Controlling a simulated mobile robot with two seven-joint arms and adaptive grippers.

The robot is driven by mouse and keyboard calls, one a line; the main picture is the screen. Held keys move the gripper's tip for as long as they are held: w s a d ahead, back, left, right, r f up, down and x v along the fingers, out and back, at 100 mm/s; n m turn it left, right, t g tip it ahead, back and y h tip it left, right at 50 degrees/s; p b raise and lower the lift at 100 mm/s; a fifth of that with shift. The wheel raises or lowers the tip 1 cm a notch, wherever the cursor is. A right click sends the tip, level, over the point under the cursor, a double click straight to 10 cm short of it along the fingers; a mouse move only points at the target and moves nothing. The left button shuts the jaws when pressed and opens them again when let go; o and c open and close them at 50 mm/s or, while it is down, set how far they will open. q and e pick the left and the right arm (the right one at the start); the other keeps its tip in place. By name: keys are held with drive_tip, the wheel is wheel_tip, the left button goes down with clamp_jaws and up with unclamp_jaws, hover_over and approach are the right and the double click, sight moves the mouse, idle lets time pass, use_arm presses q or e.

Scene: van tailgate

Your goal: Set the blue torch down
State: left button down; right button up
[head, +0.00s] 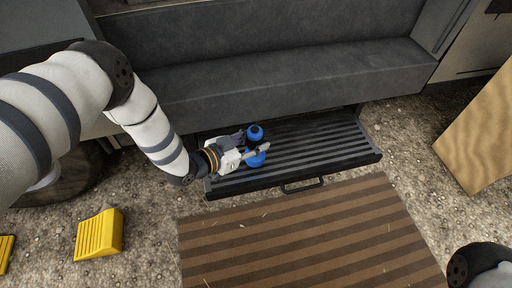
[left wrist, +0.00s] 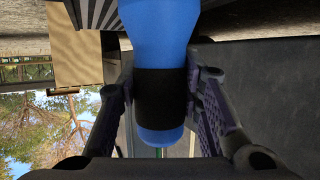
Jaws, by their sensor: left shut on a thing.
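The blue torch (head: 256,158) is in my left gripper (head: 251,147), over the left end of the dark ribbed pull-out drawer (head: 318,152) in the head view. In the left wrist view the torch (left wrist: 160,25) stands between both fingers of the left gripper (left wrist: 160,95), which are shut around its black band. I cannot tell whether the torch touches the ribbed surface. A blue round part (head: 255,132) shows just behind the gripper in the head view. My right gripper is out of view; only part of my right arm shows at the bottom right corner.
The rest of the ribbed surface is bare. The grey carpeted van floor and step (head: 290,80) rise behind it. A brown striped mat (head: 310,235) lies in front on gravel. A yellow wheel chock (head: 99,234) is at the left, a wooden board (head: 487,130) at the right.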

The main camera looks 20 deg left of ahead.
use_arm(q)
wheel_tip(320, 180, down, 2)
drive_tip(key=shift+r, duration=0.25)
drive_tip(key=shift+f, duration=0.25)
drive_tip(key=c, duration=1.1)
unclamp_jaws()
